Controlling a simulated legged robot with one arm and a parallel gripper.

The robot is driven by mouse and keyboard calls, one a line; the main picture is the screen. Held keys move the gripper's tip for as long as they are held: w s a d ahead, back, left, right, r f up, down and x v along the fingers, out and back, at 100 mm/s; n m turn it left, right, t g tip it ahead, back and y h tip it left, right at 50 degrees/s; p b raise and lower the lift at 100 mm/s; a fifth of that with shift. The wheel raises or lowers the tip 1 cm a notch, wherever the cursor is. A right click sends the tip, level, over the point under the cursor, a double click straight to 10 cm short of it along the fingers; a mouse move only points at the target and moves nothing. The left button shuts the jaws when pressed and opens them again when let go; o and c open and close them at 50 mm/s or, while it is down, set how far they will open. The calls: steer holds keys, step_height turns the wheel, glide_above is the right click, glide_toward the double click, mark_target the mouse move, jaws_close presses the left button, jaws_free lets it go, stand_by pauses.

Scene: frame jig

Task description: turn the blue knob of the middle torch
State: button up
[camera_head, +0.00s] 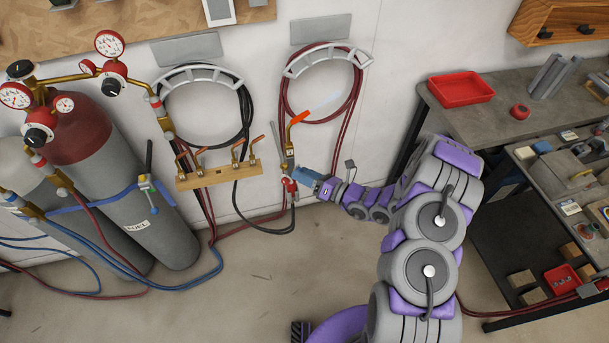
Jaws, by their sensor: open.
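My gripper (305,176) is at the end of my grey and purple arm, low in front of the wall. It is small in view, with its jaws apart beside a brass torch-like fitting (288,158). This fitting has an orange lever (299,117) on top and a red part (290,185) low down. A blue patch shows at the gripper; I cannot tell whether it is a knob or part of the gripper. Whether the jaws touch anything is too small to tell. I cannot make out which torch is the middle one.
A wooden rail (190,183) with several brass valves is left of the gripper. Coiled hoses (243,112) hang on the wall. Gas cylinders (160,222) with gauges stand at left. A grey bench (450,118) with a red tray (461,88) is at right. The floor ahead is mostly clear.

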steer(key=shift+d, duration=0.15)
steer(key=shift+d, duration=0.1)
steer(key=shift+c, duration=1.4)
jaws_close()
steer(key=m+p, duration=0.1)
steer(key=m, duration=0.9)
steer(key=shift+s, duration=0.1)
